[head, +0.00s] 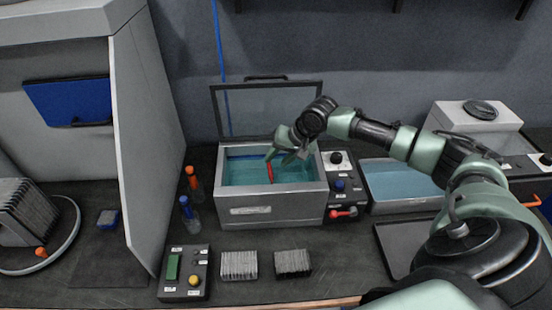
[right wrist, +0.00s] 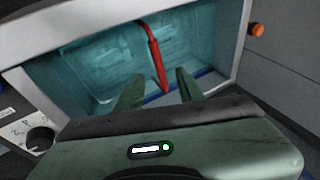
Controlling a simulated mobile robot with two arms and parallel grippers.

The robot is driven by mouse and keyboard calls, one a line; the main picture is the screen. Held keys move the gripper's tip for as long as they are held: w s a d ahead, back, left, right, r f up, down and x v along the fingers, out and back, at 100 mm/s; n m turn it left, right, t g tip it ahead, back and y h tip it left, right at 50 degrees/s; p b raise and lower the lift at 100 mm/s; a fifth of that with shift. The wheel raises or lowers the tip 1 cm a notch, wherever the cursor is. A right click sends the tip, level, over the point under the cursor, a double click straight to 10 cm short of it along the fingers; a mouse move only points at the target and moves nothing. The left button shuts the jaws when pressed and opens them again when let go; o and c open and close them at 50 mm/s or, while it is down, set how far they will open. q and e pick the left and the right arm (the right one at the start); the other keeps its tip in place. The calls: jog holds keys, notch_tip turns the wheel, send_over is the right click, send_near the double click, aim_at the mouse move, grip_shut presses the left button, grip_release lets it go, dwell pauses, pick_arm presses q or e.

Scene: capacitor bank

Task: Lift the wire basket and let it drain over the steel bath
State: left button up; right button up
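The steel bath (head: 272,211) stands at the middle of the bench, lid raised, with teal liquid inside. The bath's rim also shows in the right wrist view (right wrist: 60,125). The wire basket (right wrist: 95,75) shows only faintly under the liquid, and its red handle (head: 269,171) sticks up. In the right wrist view the red handle (right wrist: 154,58) lies between the spread fingers of my right gripper (right wrist: 158,84). In the head view my right gripper (head: 278,156) is over the bath, at the handle's top. It is open; I cannot tell whether it touches the handle. My left gripper is not in view.
A control box with a red lever (head: 343,212) adjoins the bath's right side. A second teal bath (head: 400,180) and a dark tray (head: 395,245) lie further right. Two bottles (head: 190,207) stand left of the bath. Two finned blocks (head: 239,264) and a button box (head: 184,273) sit in front.

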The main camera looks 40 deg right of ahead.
aim_at(270, 167)
jog(key=x, duration=0.6)
jog(key=shift+w+a+f+p, duration=0.1)
jog(key=shift+f+p, duration=0.15)
jog(key=shift+p, duration=0.15)
grip_shut()
jog(key=shift+f, duration=0.1)
dwell(0.9)
